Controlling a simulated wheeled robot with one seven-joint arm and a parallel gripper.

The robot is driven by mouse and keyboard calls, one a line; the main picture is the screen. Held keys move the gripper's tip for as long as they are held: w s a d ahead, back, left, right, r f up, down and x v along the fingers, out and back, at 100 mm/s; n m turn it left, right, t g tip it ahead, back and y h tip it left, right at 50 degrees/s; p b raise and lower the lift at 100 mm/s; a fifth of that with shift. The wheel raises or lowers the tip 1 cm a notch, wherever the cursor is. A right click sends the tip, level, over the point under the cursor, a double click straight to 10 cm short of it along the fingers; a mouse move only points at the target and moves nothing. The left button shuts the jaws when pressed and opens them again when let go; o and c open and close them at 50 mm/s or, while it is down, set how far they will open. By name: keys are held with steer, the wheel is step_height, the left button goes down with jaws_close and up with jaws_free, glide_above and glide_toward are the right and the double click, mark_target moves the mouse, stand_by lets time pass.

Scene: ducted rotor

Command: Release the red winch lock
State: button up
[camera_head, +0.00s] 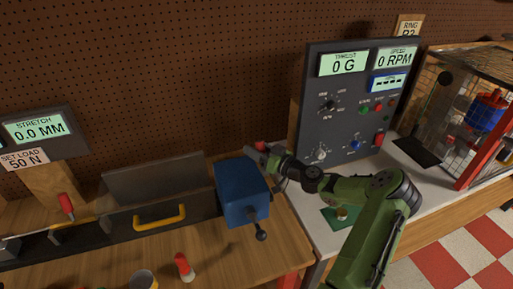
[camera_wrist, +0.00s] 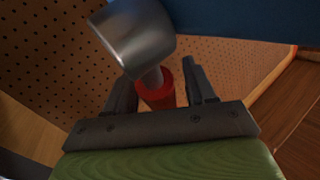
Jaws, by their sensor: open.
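The blue winch box (camera_head: 241,188) stands at the right end of the bench, with a dark crank (camera_head: 259,226) on its near side. Its blue side also shows in the wrist view (camera_wrist: 250,18). In the wrist view a red collar or grip (camera_wrist: 157,93), apparently the winch lock, sits at the base of a grey metal head (camera_wrist: 133,38). My open gripper (camera_wrist: 160,76) has one finger on each side of the red part; contact cannot be told. In the head view my gripper is behind the box's upper right, with a bit of red there.
A control panel (camera_head: 312,108) with knobs and buttons stands right of my gripper. A yellow handle (camera_head: 160,218), a red-handled lever (camera_head: 67,206) and a red-topped item (camera_head: 184,267) are at left. A pegboard wall (camera_head: 200,60) is behind; a mesh cage (camera_head: 470,100) is at far right.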

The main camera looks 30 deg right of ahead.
jaws_close()
stand_by(0.3)
steer(key=shift+f+b, duration=0.1)
steer(key=shift+b, duration=0.65)
steer(key=b, duration=0.3)
steer(key=shift+s+n+t+y, duration=0.2)
steer(key=shift+n+t+y, duration=0.1)
steer(key=shift+t, duration=0.1)
steer(key=b, duration=0.3)
steer(key=s+n+t+b, duration=0.1)
steer(key=b, duration=0.2)
steer(key=shift+a+t, duration=0.2)
steer(key=shift+t, duration=0.1)
steer(key=n+y+b, duration=0.1)
steer(key=b, duration=0.2)
steer(key=s+r+t+b, duration=0.1)
steer(key=b, duration=0.2)
steer(key=shift+s+a+r+n+t+y, duration=0.1)
steer(key=shift+s+a+n+t+y, duration=0.1)
steer(key=shift+n+t+y, duration=0.15)
steer(key=shift+s+a+r+n+t+y+b, duration=0.1)
steer(key=shift+s+r+n+t+y+b, duration=0.2)
steer(key=shift+b, duration=0.7)
steer(key=shift+r, duration=0.1)
